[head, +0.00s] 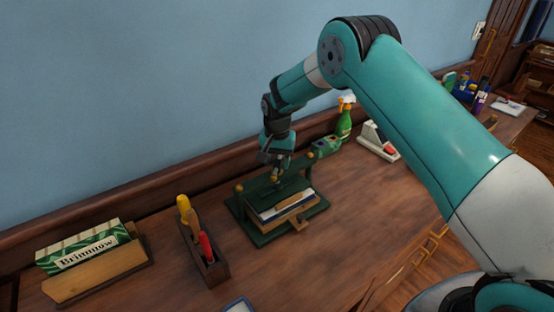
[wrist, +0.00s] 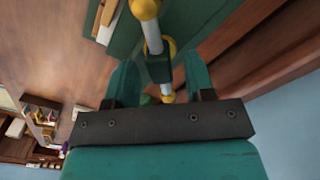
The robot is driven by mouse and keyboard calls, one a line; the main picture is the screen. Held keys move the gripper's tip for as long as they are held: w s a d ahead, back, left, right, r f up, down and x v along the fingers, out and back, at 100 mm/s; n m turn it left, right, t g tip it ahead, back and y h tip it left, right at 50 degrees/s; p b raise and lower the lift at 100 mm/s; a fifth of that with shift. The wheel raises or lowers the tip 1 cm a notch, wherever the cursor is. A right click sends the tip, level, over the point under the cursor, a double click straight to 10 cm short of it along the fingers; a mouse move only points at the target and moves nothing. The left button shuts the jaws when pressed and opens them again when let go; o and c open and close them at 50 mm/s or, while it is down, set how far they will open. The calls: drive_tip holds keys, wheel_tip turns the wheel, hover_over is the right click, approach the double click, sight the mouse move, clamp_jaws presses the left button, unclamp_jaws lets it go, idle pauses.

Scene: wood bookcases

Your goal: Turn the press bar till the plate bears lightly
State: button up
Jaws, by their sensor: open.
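The dark green press (head: 264,237) stands on the wooden bench, with a book and boards (head: 288,207) in it. My gripper (head: 277,176) is over the top of the press. In the wrist view my gripper (wrist: 160,66) is open, with one teal finger on each side of the press bar (wrist: 153,36). The bar is pale metal with yellow ends and passes through a dark green hub between the fingers. I see no finger closed on it. Whether the plate touches the book cannot be told, as the gripper and press frame hide it.
A wooden tool box (head: 213,268) with yellow and red handles stands left of the press. A green patterned box (head: 80,247) sits in a wooden holder farther left. A green spray bottle (head: 344,122) and a white-grey wedge-shaped item (head: 377,140) stand right. The wall is close behind.

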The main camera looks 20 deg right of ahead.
drive_tip(key=shift+f, duration=0.65)
clamp_jaws()
drive_tip(key=shift+f+m+b, duration=0.2)
drive_tip(key=shift+m+b, duration=0.5)
drive_tip(key=shift+b, duration=0.1)
drive_tip(key=shift+r+m+b, duration=0.25)
drive_tip(key=shift+m+b, duration=0.35)
drive_tip(key=shift+m, duration=0.6)
unclamp_jaws()
drive_tip(key=shift+r, duration=0.15)
